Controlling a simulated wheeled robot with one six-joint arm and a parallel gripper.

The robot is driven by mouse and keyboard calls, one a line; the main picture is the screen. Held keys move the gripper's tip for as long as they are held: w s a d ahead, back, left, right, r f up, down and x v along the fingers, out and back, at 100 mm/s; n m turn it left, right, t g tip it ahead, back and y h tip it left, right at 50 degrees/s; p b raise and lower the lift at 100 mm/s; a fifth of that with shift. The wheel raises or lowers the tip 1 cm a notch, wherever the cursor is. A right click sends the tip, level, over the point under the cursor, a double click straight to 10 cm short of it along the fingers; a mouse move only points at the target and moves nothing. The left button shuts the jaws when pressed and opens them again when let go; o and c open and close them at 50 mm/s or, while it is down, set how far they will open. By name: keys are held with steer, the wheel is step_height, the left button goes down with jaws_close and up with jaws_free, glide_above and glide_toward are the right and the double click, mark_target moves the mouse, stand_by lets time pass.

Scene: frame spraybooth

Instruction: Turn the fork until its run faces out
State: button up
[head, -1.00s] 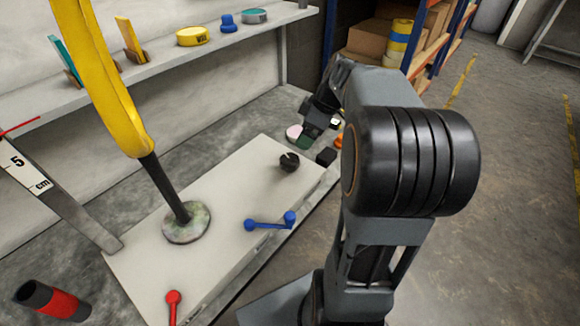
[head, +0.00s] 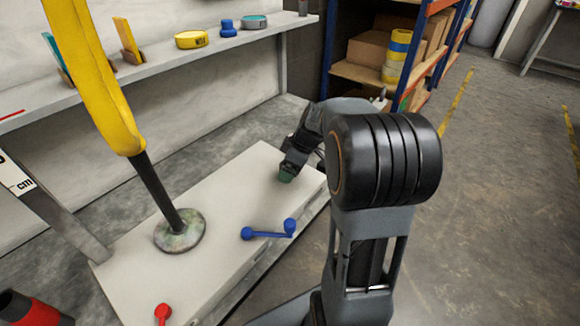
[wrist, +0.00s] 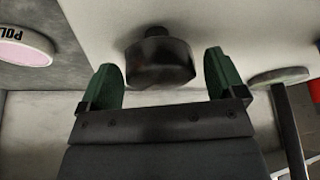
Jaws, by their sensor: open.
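The yellow fork (head: 95,85) stands tilted at the left of the head view, on a dark post (head: 160,190) that rises from a mottled round disc (head: 180,231) on a white box (head: 225,190). No paint run can be made out on it. My gripper (head: 286,178) is over the far right end of the box. In the wrist view my gripper (wrist: 160,64) is open, its green fingers on either side of a black knob (wrist: 160,62), with gaps showing. The arm hides the knob in the head view. The disc shows at the wrist view's right (wrist: 280,76).
A blue crank (head: 268,231) and a red lever (head: 162,312) sit on the box's near side. A ruler (head: 50,210) and a black-and-red cylinder (head: 30,308) are at the left. A pink-topped tin (wrist: 22,46) lies beside the box. A shelf (head: 150,70) runs behind.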

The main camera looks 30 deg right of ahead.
steer(key=shift+c, duration=0.2)
steer(key=c, duration=0.9)
steer(key=shift+o, duration=0.2)
steer(key=shift+m, duration=0.3)
